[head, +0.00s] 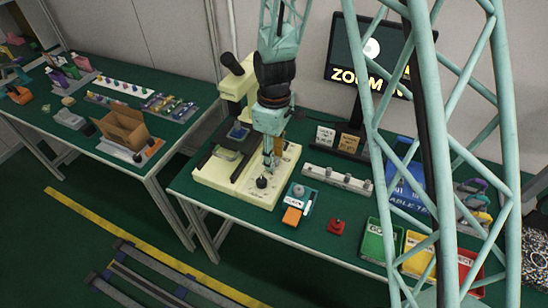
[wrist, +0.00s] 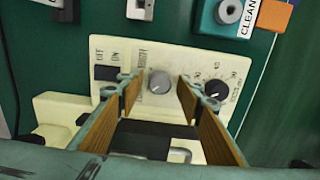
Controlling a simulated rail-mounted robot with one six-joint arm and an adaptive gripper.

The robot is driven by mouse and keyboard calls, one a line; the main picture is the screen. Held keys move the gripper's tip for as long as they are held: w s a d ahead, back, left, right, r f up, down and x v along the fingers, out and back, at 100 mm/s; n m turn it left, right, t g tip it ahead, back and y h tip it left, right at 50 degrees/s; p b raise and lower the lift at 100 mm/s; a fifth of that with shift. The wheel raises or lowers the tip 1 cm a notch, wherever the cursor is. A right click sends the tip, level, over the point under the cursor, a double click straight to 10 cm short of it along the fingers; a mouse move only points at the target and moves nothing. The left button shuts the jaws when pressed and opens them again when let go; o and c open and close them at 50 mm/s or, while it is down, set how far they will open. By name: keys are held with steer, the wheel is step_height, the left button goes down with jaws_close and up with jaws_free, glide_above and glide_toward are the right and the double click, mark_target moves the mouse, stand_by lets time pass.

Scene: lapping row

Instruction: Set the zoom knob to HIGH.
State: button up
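The cream microscope base (head: 215,178) stands on the green bench, and its control panel (wrist: 190,60) shows in the wrist view. The panel has a grey knob (wrist: 159,82) and a black knob (wrist: 217,88) with small marks around it. The small labels are too blurred to tell which is the zoom knob. My gripper (wrist: 158,88) is open and empty, and it also shows over the base in the head view (head: 269,168). In the wrist view the grey knob appears between its fingertips; contact cannot be told. The black knob is just right of the right finger.
A black ON/OFF switch (wrist: 107,73) is left of the grey knob. A monitor (head: 345,55) reading "ZOOM" stands behind, partly hidden by my arm.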

steer(key=shift+c, duration=0.4)
steer(key=c, duration=0.8)
steer(key=shift+m, duration=0.6)
steer(key=m, duration=0.2)
steer(key=shift+m, duration=0.3)
steer(key=m, duration=0.3)
steer(key=shift+m, duration=0.4)
steer(key=m, duration=0.5)
steer(key=shift+m, duration=2.7)
